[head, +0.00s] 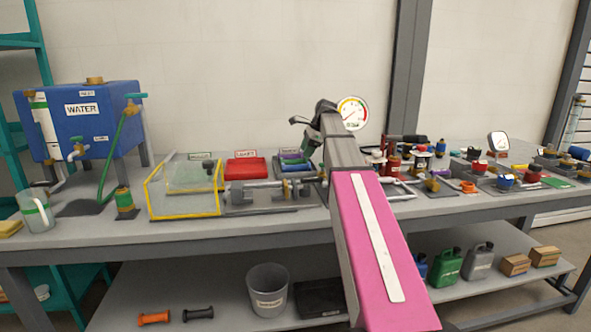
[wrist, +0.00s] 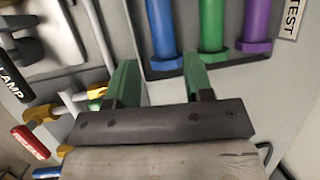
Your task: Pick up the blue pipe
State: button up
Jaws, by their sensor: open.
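The blue pipe (wrist: 162,28) shows in the wrist view, lying in a dark tray (wrist: 185,66) with its flanged end toward my gripper. A green pipe (wrist: 212,25) and a purple pipe (wrist: 257,25) lie to its right. My gripper (wrist: 160,78) is open and empty, its two green fingers apart. In the picture, the blue pipe's flanged end lies between the fingertips and a little ahead of them; the height gap cannot be told.
A red tray (head: 245,168) and a yellow-framed clear guard (head: 184,213) stand left of my arm. A blue water tank (head: 85,118) is at far left. A gauge (head: 352,112) shows behind my arm. Valves and fittings crowd the right side. A red-handled brass part (wrist: 35,130) shows in the wrist view.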

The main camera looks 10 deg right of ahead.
aim_at(298, 167)
jog(key=x, duration=0.8)
jog(key=shift+w+a+f, duration=0.2)
jog(key=shift+f, duration=0.15)
grip_shut()
